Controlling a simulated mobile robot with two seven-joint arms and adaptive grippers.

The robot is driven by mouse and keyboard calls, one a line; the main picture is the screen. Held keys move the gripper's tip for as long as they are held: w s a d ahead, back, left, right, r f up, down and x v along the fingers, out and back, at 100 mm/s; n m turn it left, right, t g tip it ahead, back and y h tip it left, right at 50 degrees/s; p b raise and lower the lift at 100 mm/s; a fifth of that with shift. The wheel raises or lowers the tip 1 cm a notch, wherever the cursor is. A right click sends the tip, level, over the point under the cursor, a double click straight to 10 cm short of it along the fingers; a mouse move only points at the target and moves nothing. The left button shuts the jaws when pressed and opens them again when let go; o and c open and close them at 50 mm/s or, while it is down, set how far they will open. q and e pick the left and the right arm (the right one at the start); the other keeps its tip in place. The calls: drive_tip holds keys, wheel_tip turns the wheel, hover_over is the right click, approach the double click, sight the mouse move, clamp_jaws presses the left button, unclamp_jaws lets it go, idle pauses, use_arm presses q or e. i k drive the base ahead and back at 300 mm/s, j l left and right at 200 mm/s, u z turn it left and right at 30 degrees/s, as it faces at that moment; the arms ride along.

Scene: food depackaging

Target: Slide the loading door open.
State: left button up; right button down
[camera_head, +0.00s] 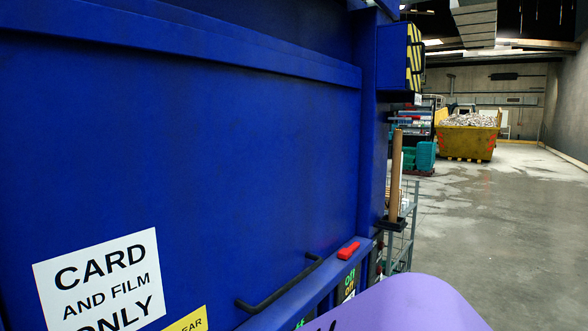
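The blue loading door (190,150) fills the left and middle of the head view. A white sign (100,282) reading "CARD AND FILM ONLY" is on it, with part of a yellow sign (188,322) beside it. A black bar handle (280,284) sits low on the door, toward its right side. The door covers the opening behind it; I see no gap. Neither of my grippers shows in this view.
A purple rounded surface (400,305) is close at the bottom right. A red object (348,250) lies on the blue ledge right of the handle. A wire cage trolley (403,225) stands beyond. A yellow skip (466,140) is far back; the grey floor (510,240) at right is clear.

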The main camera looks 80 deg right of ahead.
sight(164, 167)
drive_tip(key=z, duration=2.35)
